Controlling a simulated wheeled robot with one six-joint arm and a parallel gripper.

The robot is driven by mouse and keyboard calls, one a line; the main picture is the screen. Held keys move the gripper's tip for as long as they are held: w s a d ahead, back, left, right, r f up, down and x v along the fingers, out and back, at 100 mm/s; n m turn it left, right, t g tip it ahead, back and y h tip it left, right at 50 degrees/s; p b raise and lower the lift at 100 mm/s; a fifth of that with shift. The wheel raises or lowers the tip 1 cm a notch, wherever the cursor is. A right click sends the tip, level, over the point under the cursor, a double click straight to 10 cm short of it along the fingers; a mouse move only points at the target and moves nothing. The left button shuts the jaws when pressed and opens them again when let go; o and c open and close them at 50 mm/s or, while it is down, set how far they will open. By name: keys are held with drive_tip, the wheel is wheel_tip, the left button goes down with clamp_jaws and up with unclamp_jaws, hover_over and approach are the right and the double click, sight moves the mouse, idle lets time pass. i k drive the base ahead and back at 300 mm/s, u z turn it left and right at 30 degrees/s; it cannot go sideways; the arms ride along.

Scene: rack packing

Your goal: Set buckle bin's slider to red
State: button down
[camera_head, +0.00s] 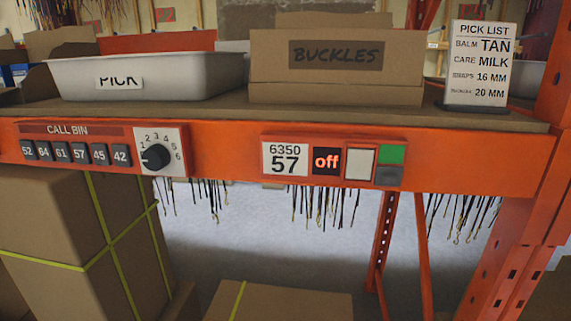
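The buckle bin (335,78) is a brown cardboard box marked BUCKLES on the shelf, right of centre. Below it, on the orange beam, is a red panel (333,138) with a label reading 6350 57. Its small dark display (326,160) reads "off" in orange letters. Right of the display is a pale blank square (360,163). At the panel's right end is what looks like the slider (389,176), a dark grey block at the bottom with a green field (391,154) above it. No red shows in that slot. My gripper is not in view.
A white PICK tray (150,78) stands left of the bin, and a pick list card (479,62) right of it. A CALL BIN panel (85,131) with a black dial (155,157) is on the beam at left. Cartons (75,235) stand below; dark straps hang behind.

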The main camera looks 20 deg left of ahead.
sight(391, 176)
drive_tip(key=u, duration=0.6)
drive_tip(key=k, duration=0.35)
drive_tip(key=u, duration=0.4)
drive_tip(key=i, duration=0.5)
drive_tip(key=u, duration=0.7)
drive_tip(key=k, duration=0.9)
drive_tip(key=z, duration=1.2)
